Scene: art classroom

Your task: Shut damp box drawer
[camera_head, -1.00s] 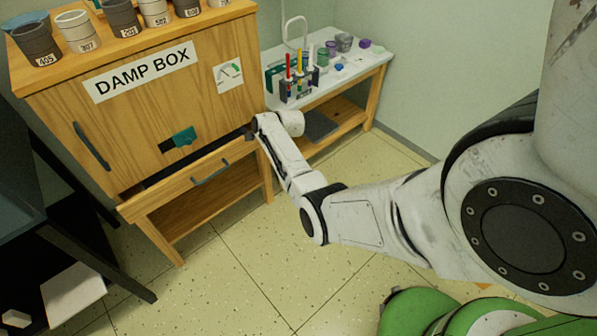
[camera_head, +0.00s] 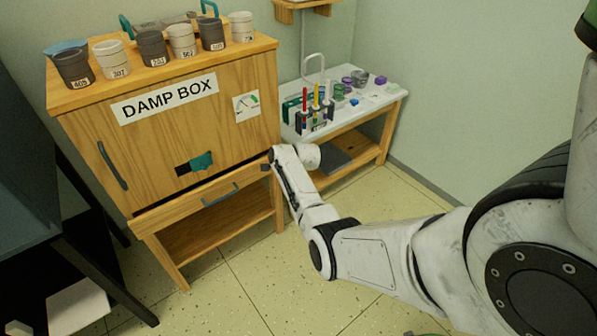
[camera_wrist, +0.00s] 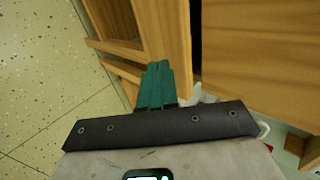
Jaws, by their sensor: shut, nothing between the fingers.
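The wooden damp box (camera_head: 165,130) stands against the wall, with its lettered front facing me. Its drawer (camera_head: 180,212), below the door, is partly out, with a dark gap behind its front and a grey handle (camera_head: 220,195). In the wrist view the drawer front (camera_wrist: 170,30) is a wooden strip with the dark gap to its right. My gripper (camera_wrist: 155,85) is shut and empty, its teal fingers together at the drawer front's end; I cannot tell whether they touch. In the head view my gripper (camera_head: 267,160) is small and dark at the drawer's right end.
Several labelled pots (camera_head: 182,40) stand on the box top. A low white table (camera_head: 365,105) with pens and jars is close on the right of the box. A dark shelf unit (camera_head: 50,240) stands at left. Speckled floor (camera_head: 240,275) in front is clear.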

